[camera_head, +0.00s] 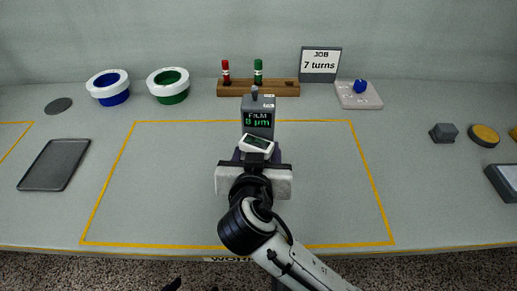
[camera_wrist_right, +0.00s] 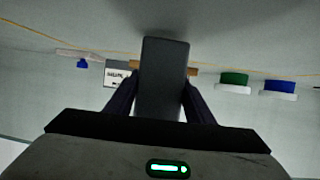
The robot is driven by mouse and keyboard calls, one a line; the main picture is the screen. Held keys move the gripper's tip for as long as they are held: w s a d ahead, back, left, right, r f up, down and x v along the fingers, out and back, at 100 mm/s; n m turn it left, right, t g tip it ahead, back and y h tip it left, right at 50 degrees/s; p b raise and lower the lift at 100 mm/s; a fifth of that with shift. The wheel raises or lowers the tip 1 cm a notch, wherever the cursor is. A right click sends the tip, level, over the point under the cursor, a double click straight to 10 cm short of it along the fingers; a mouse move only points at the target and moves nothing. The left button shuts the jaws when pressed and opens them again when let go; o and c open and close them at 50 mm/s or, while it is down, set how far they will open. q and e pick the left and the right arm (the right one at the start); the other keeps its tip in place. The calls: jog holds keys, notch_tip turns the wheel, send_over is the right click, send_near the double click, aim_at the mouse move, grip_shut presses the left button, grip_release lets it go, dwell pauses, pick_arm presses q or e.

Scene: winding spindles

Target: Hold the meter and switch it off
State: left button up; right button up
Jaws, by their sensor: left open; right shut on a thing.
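The meter (camera_head: 258,117) is a grey upright box near the middle of the table, with a small knob on top. Its dark screen is lit in green, with "FILM" and a figure in µm. My right gripper (camera_head: 257,150) is shut on it from the near side. In the right wrist view the meter (camera_wrist_right: 162,80) is a dark block between the two dark fingers of this gripper (camera_wrist_right: 161,92). I cannot tell whether its base touches the table. Of my left gripper (camera_head: 190,287), only dark tips show at the bottom edge, apart from the meter; it is open.
A wooden rack (camera_head: 272,89) with a red and a green marker stands behind the meter. A "7 turns" sign (camera_head: 320,64) and blue and green rings with white rims (camera_head: 108,87) are at the back. A dark tray (camera_head: 54,165) lies left. The yellow-outlined area is otherwise clear.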

jog(key=shift+f, duration=0.2)
dwell(0.3)
jog(key=shift+f+b, duration=0.4)
dwell(0.3)
